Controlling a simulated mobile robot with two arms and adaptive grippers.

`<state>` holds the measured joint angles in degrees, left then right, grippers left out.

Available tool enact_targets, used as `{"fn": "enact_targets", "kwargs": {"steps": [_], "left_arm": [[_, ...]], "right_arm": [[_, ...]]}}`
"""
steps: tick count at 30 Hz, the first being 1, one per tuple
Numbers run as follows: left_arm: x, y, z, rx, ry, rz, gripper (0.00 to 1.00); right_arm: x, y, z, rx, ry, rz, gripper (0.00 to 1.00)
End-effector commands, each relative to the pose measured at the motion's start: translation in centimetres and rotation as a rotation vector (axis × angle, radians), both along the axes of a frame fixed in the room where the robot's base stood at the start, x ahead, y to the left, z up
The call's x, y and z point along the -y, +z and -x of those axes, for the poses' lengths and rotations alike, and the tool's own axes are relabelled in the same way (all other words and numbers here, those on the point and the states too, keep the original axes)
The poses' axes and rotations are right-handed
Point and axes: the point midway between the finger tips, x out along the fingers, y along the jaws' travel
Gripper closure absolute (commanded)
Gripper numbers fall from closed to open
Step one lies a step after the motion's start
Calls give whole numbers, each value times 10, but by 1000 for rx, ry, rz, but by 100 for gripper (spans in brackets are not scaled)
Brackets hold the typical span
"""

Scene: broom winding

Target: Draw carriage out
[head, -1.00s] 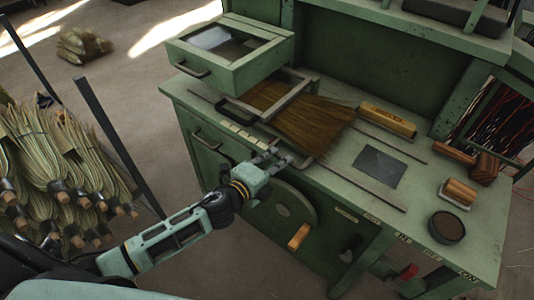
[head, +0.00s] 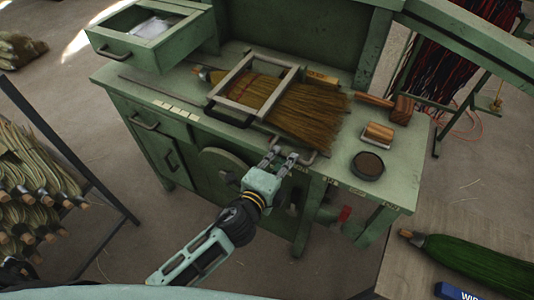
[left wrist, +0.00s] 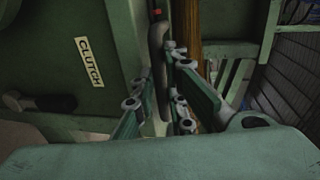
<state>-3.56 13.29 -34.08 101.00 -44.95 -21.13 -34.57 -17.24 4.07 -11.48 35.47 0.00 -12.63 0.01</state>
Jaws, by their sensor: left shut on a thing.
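The carriage (head: 222,93) is a pale grey rectangular frame on the green bench top, lying over a broom (head: 305,112) with brown bristles that spread to the right. A bent metal handle (head: 310,160) shows at the bench's front edge. My left gripper (head: 283,157) is shut on this handle. In the left wrist view a dark upright bar (left wrist: 157,75) lies between the fingers (left wrist: 163,105), which partly hide it. My right gripper is in neither view.
An open green drawer box (head: 130,62) stands at the left. A wooden mallet (head: 402,108), a wood-backed brush (head: 377,134) and a dark round tin (head: 368,166) lie on the right of the bench. A green broom (head: 470,262) lies lower right.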

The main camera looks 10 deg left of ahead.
Motion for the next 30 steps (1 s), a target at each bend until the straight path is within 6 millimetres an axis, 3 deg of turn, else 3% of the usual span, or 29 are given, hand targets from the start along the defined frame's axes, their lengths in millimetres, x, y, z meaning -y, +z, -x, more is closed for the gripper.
{"fn": "enact_targets", "kwargs": {"steps": [6, 20, 21, 26, 30], "left_arm": [[18, -2, 7, -5, 0, 3, 100], [24, -2, 9, -6, -4, 4, 100], [24, -2, 9, -6, -4, 4, 85], [22, -2, 8, -4, -2, 2, 71], [21, -1, 7, -3, 0, 1, 69]], "right_arm": [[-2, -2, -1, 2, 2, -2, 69], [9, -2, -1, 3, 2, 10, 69], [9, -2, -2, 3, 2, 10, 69], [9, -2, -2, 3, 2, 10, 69], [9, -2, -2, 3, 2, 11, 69]]}}
